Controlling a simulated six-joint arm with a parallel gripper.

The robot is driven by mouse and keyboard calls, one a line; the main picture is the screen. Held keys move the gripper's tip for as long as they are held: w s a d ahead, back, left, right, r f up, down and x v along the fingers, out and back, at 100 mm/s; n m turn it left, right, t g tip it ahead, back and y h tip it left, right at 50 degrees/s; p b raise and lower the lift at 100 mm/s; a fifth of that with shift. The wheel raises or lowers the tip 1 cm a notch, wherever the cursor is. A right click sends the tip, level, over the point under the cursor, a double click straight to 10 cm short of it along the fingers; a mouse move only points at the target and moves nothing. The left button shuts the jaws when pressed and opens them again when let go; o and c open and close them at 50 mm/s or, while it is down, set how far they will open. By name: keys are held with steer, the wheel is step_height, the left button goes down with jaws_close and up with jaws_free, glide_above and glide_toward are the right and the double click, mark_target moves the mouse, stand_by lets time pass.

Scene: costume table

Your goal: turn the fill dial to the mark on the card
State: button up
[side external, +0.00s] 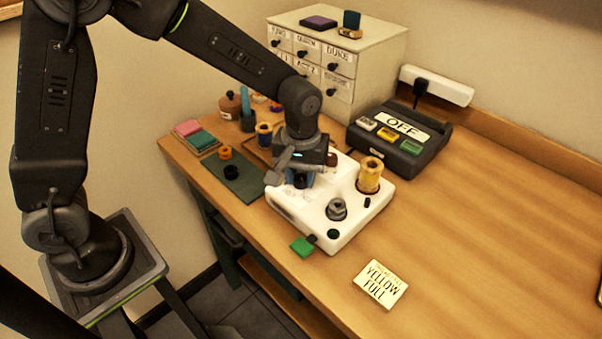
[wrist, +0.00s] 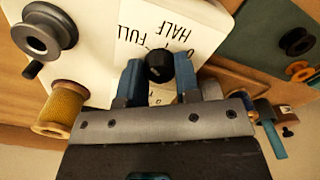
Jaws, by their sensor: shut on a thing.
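The fill dial (wrist: 159,66) is a small black knob on the white machine (side external: 317,236). In the wrist view my gripper (wrist: 158,80) has its two blue fingers on either side of the dial, shut on it. The words HALF and FULL are printed on the white panel by the dial; the dial's pointer cannot be made out. In the side view my gripper (side external: 305,178) is down over the left part of the machine. The card (side external: 380,284) lies on the table in front and reads YELLOW FULL; its smaller top line is too small to read.
A yellow thread spool (side external: 370,176) and a grey spool (side external: 336,209) stand on the machine. A green piece (side external: 303,246) sticks out at its front. A dark box marked OFF (side external: 398,130) and a drawer cabinet (side external: 341,50) stand behind. The table's right side is clear.

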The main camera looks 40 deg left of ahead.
mark_target(300, 177)
steer(key=o, duration=0.9)
steer(key=shift+r, duration=0.1)
step_height(300, 177, up, 14)
steer(key=shift+f, duration=0.15)
steer(key=s+a+m+t, duration=0.2)
steer(key=s+a, duration=0.1)
steer(key=s, duration=0.3)
steer(key=s+a+r+m+t, duration=0.1)
steer(key=s+a+m, duration=0.1)
steer(key=s, duration=0.4)
steer(key=s+a+r+m+t, duration=0.1)
steer(key=s+a+m+t, duration=0.1)
steer(key=s, duration=0.4)
steer(key=shift+a+r+t, duration=0.15)
steer(key=shift+a+t, duration=0.15)
steer(key=shift+a, duration=0.5)
